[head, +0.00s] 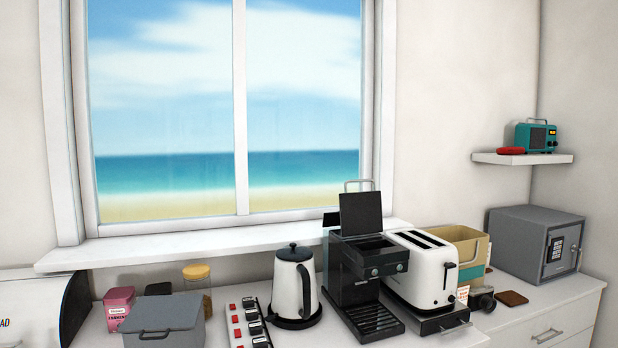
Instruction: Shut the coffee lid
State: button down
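The black coffee machine (350,275) stands on the counter below the window, between the kettle and the toaster. Its dark square lid (361,212) is raised and stands nearly upright above the machine's top, so the top opening (376,247) shows. A thin pale metal loop shows just above the lid; I cannot tell what it belongs to. My gripper is not in view.
A white kettle (291,285) stands close left of the machine, a white toaster (418,270) close right. A power strip (247,322) and grey box (165,320) lie farther left. A grey safe (533,243) stands right. The windowsill (190,248) runs behind.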

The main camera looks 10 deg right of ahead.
aim_at(360, 212)
jog(key=z, duration=0.15)
jog(key=i, duration=0.9)
jog(key=u, duration=0.05)
